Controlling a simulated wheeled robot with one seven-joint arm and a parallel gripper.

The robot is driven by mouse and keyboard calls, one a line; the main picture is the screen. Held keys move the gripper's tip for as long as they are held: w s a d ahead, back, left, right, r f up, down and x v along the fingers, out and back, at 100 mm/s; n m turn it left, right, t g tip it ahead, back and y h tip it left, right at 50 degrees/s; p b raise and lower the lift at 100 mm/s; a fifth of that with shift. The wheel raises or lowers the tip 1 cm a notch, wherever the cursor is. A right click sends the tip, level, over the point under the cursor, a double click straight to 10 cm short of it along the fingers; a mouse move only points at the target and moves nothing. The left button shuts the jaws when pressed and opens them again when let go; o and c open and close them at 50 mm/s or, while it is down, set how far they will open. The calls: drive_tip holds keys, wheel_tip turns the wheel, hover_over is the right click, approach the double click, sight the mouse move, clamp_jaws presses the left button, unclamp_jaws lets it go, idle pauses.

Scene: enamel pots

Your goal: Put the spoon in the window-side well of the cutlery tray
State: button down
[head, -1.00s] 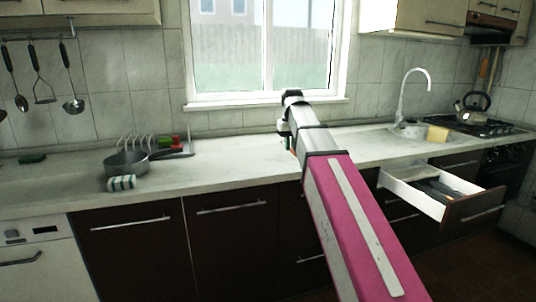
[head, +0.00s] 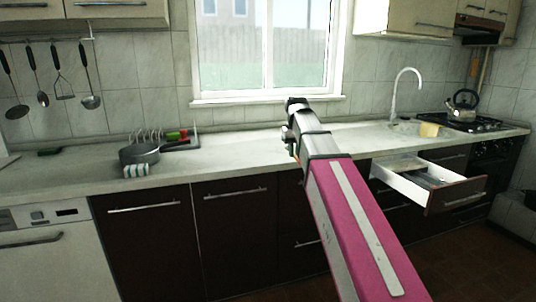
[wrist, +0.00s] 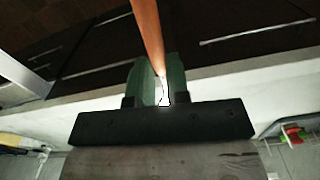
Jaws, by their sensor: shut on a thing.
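In the wrist view my gripper (wrist: 158,62) has its green fingers shut on a long, slim orange-brown handle, which I take for the spoon (wrist: 148,35). The handle runs up out of the top of the picture, so its far end is hidden. In the head view my pink arm hides most of the gripper, over the worktop below the window. The open drawer (head: 446,193) at the right holds a grey cutlery tray (head: 425,177). The tray's separate wells are too small to tell apart. The gripper is left of the drawer and apart from it.
The sink tap (head: 398,92), a yellow sponge (head: 429,130) and a kettle (head: 462,104) are at right. The worktop under the window is clear.

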drive_tip(key=s+d+f+m, duration=0.1)
drive_tip(key=s+d+f, duration=0.2)
drive_tip(key=f, duration=0.4)
drive_tip(key=s+d+f+m, duration=0.1)
drive_tip(key=s+d+f, duration=0.2)
drive_tip(key=d+f, duration=0.2)
wheel_tip(320, 180, down, 3)
drive_tip(key=shift+s+d+f, duration=0.1)
drive_tip(key=shift+s+d, duration=0.2)
drive_tip(key=shift+d, duration=0.1)
drive_tip(key=shift+d, duration=0.1)
